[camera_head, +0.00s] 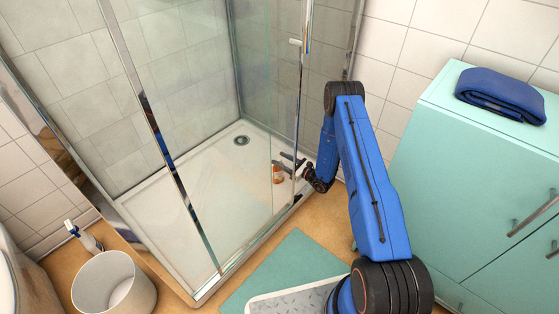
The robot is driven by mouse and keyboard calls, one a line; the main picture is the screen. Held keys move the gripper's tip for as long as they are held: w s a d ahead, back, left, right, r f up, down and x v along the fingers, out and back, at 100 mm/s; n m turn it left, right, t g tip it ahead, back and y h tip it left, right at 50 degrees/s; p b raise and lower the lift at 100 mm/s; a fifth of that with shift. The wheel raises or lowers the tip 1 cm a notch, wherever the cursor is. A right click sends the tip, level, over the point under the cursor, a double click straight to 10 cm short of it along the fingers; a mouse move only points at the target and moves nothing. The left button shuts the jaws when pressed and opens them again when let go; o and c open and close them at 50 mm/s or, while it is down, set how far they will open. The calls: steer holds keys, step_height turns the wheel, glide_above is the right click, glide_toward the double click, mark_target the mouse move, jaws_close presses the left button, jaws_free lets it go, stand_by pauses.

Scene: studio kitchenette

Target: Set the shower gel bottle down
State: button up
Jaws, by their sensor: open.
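The shower gel bottle (278,175) is small and orange with a pale part. It stands on the white shower tray (190,216), near the tray's right side, and shows beside the glass edge. My blue arm reaches in from the right, and my dark gripper (289,164) is at the shower opening, just above and right of the bottle. The gripper's fingers are spread and open. They are small in this view, and I cannot tell whether one still touches the bottle.
Glass panels with metal posts (160,140) enclose the shower. A round drain (242,140) lies in the tray. A white bin (113,285) and a spray bottle (84,236) stand at lower left. A mint cabinet (450,180) with a folded blue towel (500,94) is at right. A green mat (290,262) lies in front.

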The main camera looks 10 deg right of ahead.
steer(key=v, duration=0.6)
steer(key=shift+s+d, duration=0.1)
steer(key=shift+s, duration=0.05)
